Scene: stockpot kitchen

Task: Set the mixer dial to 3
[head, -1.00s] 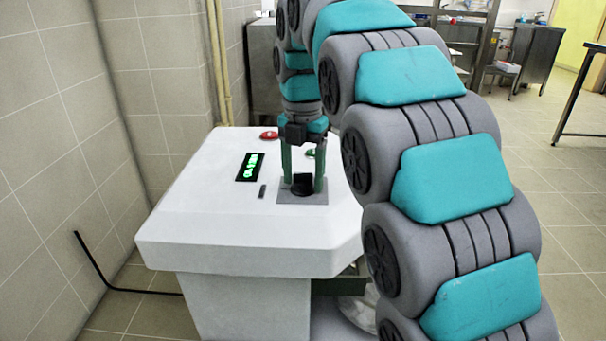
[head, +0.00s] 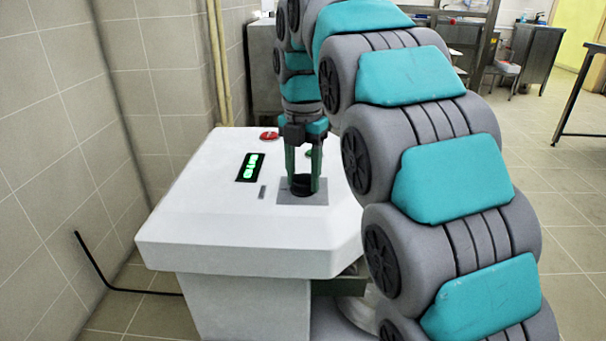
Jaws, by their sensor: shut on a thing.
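The mixer dial is a black knob (head: 302,185) on a grey square plate (head: 289,198) set in the top of the white console (head: 200,220). My gripper (head: 303,188) points straight down with its green fingers on either side of the knob, shut on it. The fingers cover part of the knob, and its pointer and any scale marks cannot be read. A small black display (head: 250,167) with lit green characters sits left of the dial; the characters are too small to read surely.
A red button (head: 269,136) is at the console's back edge, and a green button (head: 309,153) is partly hidden behind my gripper. A small grey switch (head: 262,192) lies left of the plate. A tiled wall stands at left; my arm fills the right side.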

